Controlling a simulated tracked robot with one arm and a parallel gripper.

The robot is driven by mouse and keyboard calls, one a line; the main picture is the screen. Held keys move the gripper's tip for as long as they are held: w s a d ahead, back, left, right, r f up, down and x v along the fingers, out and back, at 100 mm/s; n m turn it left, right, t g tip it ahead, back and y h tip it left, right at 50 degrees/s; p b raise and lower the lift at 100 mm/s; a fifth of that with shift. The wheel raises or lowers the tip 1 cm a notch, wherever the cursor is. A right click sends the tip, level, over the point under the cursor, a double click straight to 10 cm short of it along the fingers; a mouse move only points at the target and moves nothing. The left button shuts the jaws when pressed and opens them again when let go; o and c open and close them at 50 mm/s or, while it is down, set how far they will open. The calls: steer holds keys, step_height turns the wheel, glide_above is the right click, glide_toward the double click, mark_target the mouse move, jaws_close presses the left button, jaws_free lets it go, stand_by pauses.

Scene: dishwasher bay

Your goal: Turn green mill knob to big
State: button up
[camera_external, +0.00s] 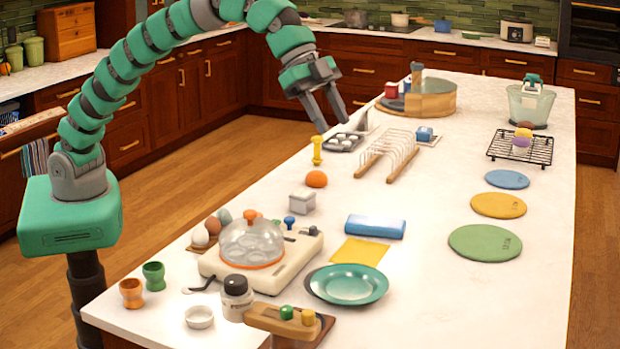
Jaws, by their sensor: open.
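A small green knob (286,312) sits on a tan wooden block (264,320) at the front edge of the counter.
Around the block stand a dark-lidded jar (236,298), a teal plate (346,284) and a domed egg cooker (252,245). A white dish (199,317) is to the left. A wooden rack (387,155) and grey tray (343,143) are near my gripper. The right front counter is clear.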

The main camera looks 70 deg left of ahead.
steer(key=s+d+f+m+g+p, duration=0.1)
steer(key=s+d+f+m+g, duration=0.15)
steer(key=s+d+f, duration=0.55)
steer(key=m+g+y+p, duration=0.1)
steer(key=m, duration=0.1)
glide_toward(286, 307)
steer(key=p+x, duration=0.3)
steer(key=x, duration=0.5)
steer(key=shift+f, duration=0.2)
jaws_close()
